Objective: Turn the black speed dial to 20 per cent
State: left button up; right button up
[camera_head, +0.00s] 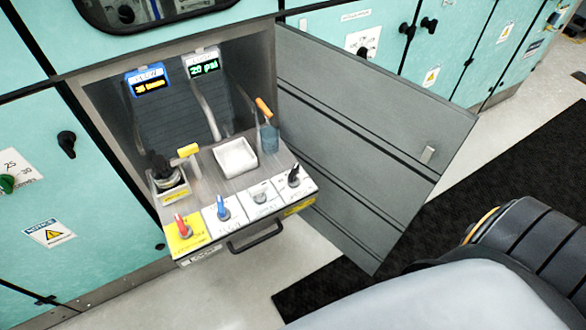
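Several dials stand in a row on the front of a pulled-out drawer panel (205,160). A black dial (293,178) is at the row's right end, on a white plate with a label too small to read. To its left are a grey-white dial (260,195), a blue dial (222,208) and a red dial (182,226) on a yellow plate. Neither of my grippers is in view; part of my own arm shows at bottom right.
An open grey door (375,140) stands right of the drawer. The drawer bears a white tray (236,157), a blue cup (269,138) and a black-topped device (166,172). Two small displays (148,81) stand behind. A handle (255,238) juts out in front.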

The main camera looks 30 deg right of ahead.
aim_at(292, 177)
jog(key=k+l, duration=0.1)
jog(key=l, duration=0.4)
jog(key=k+l, duration=0.1)
jog(key=l, duration=0.35)
jog(key=k+l, duration=0.1)
jog(key=l, duration=0.4)
jog(key=k+l, duration=0.1)
jog(key=l, duration=0.4)
